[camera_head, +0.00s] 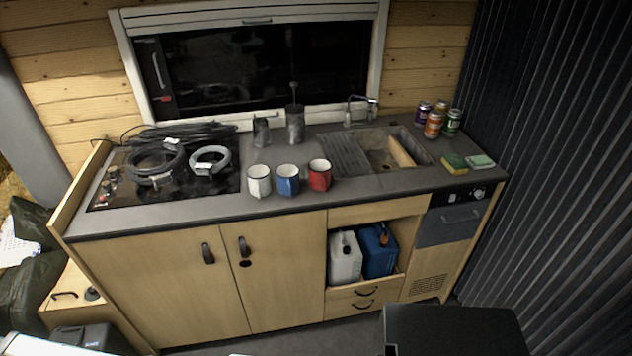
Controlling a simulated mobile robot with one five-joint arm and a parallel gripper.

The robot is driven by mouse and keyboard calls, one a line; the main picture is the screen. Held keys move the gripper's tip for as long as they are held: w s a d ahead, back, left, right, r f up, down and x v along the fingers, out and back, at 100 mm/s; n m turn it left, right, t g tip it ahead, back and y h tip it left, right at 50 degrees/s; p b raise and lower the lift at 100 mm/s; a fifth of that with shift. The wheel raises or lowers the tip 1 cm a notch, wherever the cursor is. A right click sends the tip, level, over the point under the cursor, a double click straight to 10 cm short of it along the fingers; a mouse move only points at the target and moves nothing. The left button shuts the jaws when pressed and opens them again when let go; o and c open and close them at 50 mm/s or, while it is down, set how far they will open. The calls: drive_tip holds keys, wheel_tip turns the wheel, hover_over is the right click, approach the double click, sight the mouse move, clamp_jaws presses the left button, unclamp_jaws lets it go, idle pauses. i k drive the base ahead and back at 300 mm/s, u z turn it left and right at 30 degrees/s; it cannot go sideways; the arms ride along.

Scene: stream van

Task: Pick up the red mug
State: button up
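The red mug (320,179) stands upright on the grey counter (400,183), near its front edge. It has a white inside and is the rightmost of three mugs in a row. The blue mug (288,184) stands just to its left, with a small gap at most. The white mug (259,186) is at the left end of the row. My gripper does not show in this view.
The sink (385,158) lies behind and right of the mugs. Coiled cables (157,165) lie on the hob to the left. Several cans (433,124) and two sponges (456,164) are at the right. Counter in front of the mugs is clear.

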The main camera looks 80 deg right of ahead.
sight(319, 169)
drive_tip(key=z, duration=1.95)
drive_tip(key=k, duration=1.35)
drive_tip(key=z, duration=0.4)
drive_tip(key=i, duration=1.05)
drive_tip(key=z, duration=0.05)
